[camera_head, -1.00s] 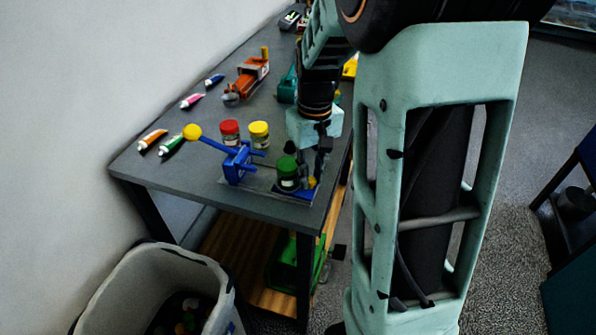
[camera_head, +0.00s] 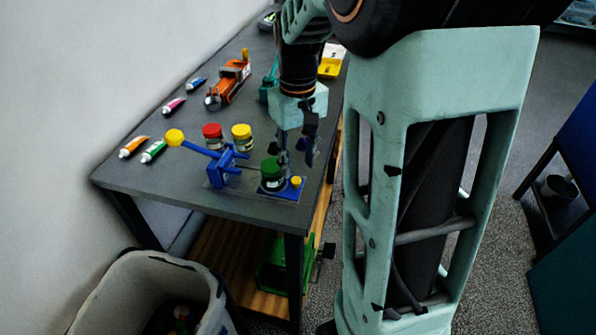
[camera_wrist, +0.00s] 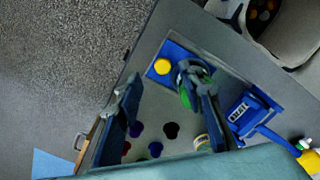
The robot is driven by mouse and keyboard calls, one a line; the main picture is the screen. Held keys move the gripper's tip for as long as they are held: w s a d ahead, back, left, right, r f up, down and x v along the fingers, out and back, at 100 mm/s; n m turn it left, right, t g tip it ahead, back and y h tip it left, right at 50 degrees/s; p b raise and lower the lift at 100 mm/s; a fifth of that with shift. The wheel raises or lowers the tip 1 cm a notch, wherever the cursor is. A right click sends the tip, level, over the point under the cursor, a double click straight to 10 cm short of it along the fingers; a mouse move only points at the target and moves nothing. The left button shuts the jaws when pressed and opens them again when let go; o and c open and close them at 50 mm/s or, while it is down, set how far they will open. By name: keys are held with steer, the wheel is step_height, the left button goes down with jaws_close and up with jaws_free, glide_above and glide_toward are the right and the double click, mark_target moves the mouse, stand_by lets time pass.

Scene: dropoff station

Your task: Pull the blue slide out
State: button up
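The blue slide (camera_head: 290,190) is a flat plate at the table's front right corner, with a small yellow knob (camera_head: 296,181) on it. A green-lidded jar (camera_head: 272,177) stands at its left end. The blue press (camera_head: 228,163) with a yellow-balled lever stands just left. In the wrist view, the slide (camera_wrist: 177,50) and its yellow knob (camera_wrist: 162,67) show beyond the fingers; the right finger partly hides the jar. My gripper (camera_head: 297,160) is open and empty, above and behind the jar and knob. It also shows in the wrist view (camera_wrist: 163,80).
Red-lidded (camera_head: 213,138) and yellow-lidded (camera_head: 242,138) jars stand behind the press. Paint tubes (camera_head: 154,150) lie near the wall. An orange machine (camera_head: 230,83) stands farther back. A grey bin (camera_head: 150,285) stands below the table's front.

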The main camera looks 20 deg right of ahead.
step_height(320, 180, up, 8)
steer(key=shift+f, duration=0.25)
